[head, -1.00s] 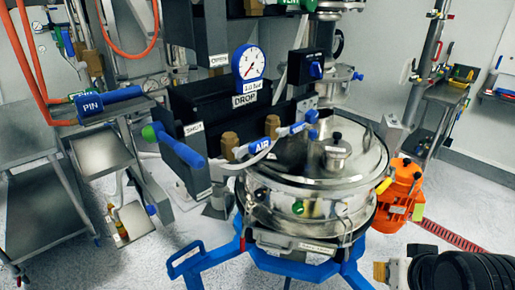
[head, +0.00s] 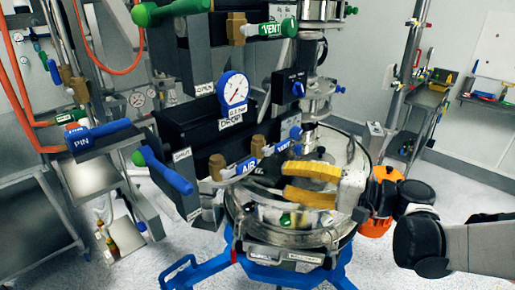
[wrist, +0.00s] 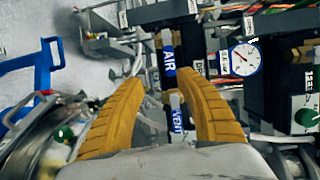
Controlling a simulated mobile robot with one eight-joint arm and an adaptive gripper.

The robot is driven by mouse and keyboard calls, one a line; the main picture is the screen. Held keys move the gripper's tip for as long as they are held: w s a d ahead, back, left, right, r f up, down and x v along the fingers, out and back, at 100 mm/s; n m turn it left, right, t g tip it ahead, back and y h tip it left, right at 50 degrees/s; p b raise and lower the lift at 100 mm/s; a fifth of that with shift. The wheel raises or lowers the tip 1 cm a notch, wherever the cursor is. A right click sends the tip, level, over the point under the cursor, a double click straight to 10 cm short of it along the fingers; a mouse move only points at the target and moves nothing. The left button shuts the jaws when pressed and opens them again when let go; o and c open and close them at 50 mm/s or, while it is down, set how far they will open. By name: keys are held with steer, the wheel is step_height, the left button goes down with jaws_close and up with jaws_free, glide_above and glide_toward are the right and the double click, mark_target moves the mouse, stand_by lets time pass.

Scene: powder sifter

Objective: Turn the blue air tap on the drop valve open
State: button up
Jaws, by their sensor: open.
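The blue tap labelled AIR (head: 246,166) is on the drop valve, below the DROP label (head: 230,121), next to a brass fitting (head: 217,167). A second blue tap labelled VENT (head: 283,145) sits just to its right. My gripper (head: 284,181) is open with yellow fingers, right of and close to the AIR tap, over the sifter's lid. In the wrist view the AIR tap (wrist: 168,58) lies just beyond and between the fingertips (wrist: 160,79). The VENT tap (wrist: 178,122) shows between the fingers. I see no contact with the AIR tap.
A blue-rimmed gauge (head: 233,90) stands above the taps. A blue SHUT-side handle (head: 166,172) is at left. The round steel sifter (head: 300,240) is below.

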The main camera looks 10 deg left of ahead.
mark_target(251, 166)
steer(key=shift+y, duration=0.6)
steer(key=x, duration=0.3)
steer(key=b+x, duration=0.1)
steer(key=x, duration=0.3)
steer(key=r+x, duration=0.1)
steer(key=x, duration=0.2)
steer(key=shift+w+a, duration=0.3)
steer(key=shift+a, duration=0.05)
steer(key=shift+c, duration=0.2)
jaws_close()
